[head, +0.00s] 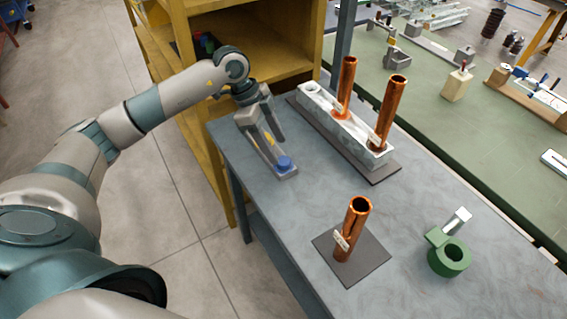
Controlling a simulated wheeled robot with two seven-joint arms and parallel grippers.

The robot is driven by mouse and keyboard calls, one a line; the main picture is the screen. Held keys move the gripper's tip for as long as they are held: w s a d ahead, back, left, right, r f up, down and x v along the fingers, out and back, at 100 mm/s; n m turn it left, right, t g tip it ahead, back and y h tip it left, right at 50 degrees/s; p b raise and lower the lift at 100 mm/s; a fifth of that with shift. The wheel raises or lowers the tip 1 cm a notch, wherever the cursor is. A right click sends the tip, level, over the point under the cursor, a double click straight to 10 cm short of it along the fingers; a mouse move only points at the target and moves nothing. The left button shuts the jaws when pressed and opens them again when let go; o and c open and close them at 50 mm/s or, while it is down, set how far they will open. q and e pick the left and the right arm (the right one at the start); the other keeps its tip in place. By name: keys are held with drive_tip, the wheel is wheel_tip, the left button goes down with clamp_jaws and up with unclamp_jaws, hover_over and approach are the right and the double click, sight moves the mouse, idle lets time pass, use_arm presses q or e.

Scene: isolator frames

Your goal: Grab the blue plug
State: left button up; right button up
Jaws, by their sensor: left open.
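My right gripper is not in view.
A pale block (322,112) holds two upright copper tubes behind the plug. Another copper tube (352,230) stands on a dark square plate (372,262). A green ring-shaped part (449,257) lies at right. A yellow cabinet (190,135) stands close beside my left arm.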

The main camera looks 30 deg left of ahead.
sight(283, 160)
use_arm(q)
drive_tip(key=shift+d+f+p, duration=0.15)
drive_tip(key=shift+f+p, duration=0.3)
drive_tip(key=shift+p, duration=0.1)
drive_tip(key=p+x, duration=0.1)
drive_tip(key=x, duration=0.2)
drive_tip(key=shift+w+f, duration=0.1)
drive_tip(key=shift+f+p, duration=0.3)
drive_tip(key=shift+f, duration=0.2)
drive_tip(key=c, duration=1.1)
